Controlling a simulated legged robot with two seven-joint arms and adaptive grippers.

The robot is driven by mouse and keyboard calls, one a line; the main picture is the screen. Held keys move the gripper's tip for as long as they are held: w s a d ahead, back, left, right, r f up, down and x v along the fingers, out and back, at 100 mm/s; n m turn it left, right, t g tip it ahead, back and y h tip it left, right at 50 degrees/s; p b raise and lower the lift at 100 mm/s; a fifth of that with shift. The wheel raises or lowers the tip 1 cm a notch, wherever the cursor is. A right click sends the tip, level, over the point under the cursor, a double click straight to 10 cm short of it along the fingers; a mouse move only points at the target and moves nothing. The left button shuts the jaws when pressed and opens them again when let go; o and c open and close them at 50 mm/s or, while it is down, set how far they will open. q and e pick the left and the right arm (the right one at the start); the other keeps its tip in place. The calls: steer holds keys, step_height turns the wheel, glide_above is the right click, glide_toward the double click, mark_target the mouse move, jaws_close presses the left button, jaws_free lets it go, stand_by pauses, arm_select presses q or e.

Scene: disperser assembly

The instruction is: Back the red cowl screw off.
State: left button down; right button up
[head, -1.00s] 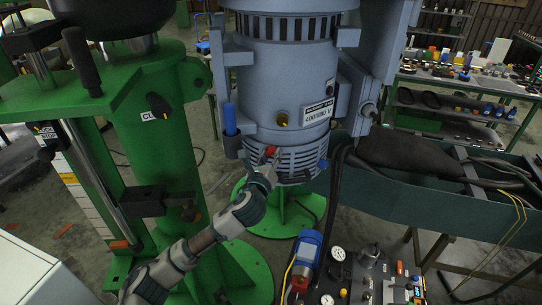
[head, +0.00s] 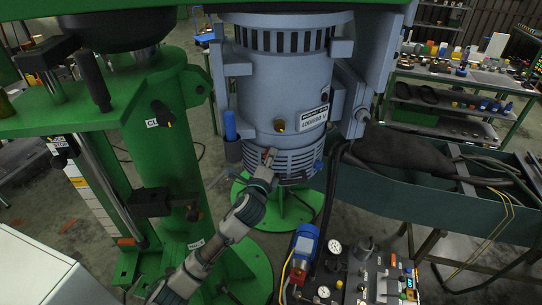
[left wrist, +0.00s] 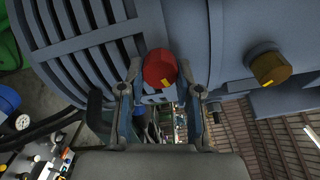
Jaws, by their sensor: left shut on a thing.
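The red cowl screw (left wrist: 160,68) is a round red knob with a yellow mark, in front of the slatted lower cowl (left wrist: 105,28) of the grey-blue motor housing (head: 270,95). In the left wrist view my left gripper (left wrist: 161,80) has one finger on each side of the red screw and is shut on it. In the head view my left gripper (head: 267,163) reaches up from below left to the cowl, and its fingers mostly cover the screw. I cannot tell how far the screw stands out of its hole. My right gripper is not in view.
A brass-coloured knob with a yellow mark (head: 279,126) sits higher on the housing. A blue-handled tool (head: 230,125) stands in a holder at its left. A green press frame (head: 165,150) stands left. A gauge panel with a blue-and-red unit (head: 304,245) is below right.

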arm_select(q)
steer(key=n+p, duration=0.4)
steer(key=n, duration=0.7)
steer(key=shift+a, duration=0.15)
steer(key=shift+f, duration=0.15)
stand_by(0.4)
steer(key=c, duration=0.8)
jaws_free()
steer(key=shift+a, duration=0.1)
steer(key=shift+r, duration=0.2)
steer(key=shift+a, duration=0.1)
steer(key=v, duration=1.2)
steer(key=shift+a, duration=0.1)
steer(key=shift+f, duration=0.1)
